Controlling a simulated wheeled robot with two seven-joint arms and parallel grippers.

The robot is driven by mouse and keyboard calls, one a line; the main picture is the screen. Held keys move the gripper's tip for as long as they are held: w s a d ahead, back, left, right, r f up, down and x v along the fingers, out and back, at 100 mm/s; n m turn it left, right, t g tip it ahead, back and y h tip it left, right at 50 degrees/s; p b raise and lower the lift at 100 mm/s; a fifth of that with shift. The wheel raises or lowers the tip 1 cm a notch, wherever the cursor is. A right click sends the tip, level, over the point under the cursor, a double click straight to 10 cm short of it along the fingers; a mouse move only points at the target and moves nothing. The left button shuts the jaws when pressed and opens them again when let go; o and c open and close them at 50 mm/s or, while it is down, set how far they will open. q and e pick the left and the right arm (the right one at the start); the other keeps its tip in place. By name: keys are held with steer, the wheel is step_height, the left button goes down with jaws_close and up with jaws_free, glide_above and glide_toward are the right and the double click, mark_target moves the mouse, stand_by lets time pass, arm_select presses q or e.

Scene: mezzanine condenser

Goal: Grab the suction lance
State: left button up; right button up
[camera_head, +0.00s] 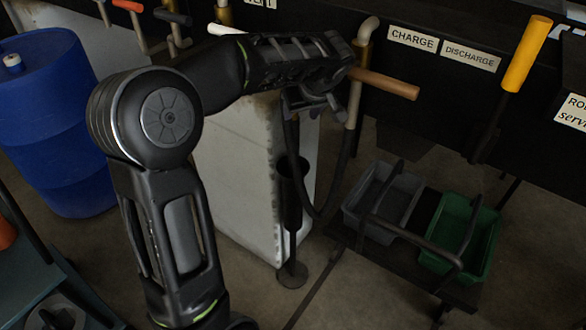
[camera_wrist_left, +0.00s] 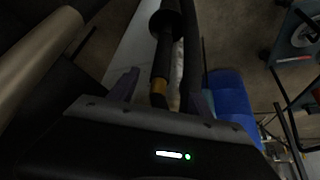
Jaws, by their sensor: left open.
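The suction lance (camera_head: 292,245) appears to be the dark upright rod beside the pale cabinet, passing through a wider black sleeve above a round foot on the floor. A black hose loops up on its right. In the left wrist view the lance (camera_wrist_left: 162,62) shows as a dark tube with a brass-coloured band, lying between the fingers. My left gripper (camera_head: 313,103) is open at the top of the lance, with its fingers on either side and a gap visible. The lance's top end is partly hidden by the gripper. My right gripper is not in view.
A brown lever handle (camera_head: 384,83) juts out right behind my left wrist, close to a vertical pipe (camera_head: 356,90). A cart with a grey bin (camera_head: 383,195) and a green bin (camera_head: 460,235) stands right. A blue drum (camera_head: 55,130) stands left.

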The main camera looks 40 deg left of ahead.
mark_target(293, 126)
arm_select(q)
steer(key=shift+x, duration=1.35)
steer(key=shift+f, duration=0.15)
steer(key=x, duration=0.2)
steer(key=p+x, duration=0.1)
steer(key=x, duration=0.2)
steer(key=shift+a, duration=0.25)
steer(key=shift+c, duration=0.6)
jaws_close()
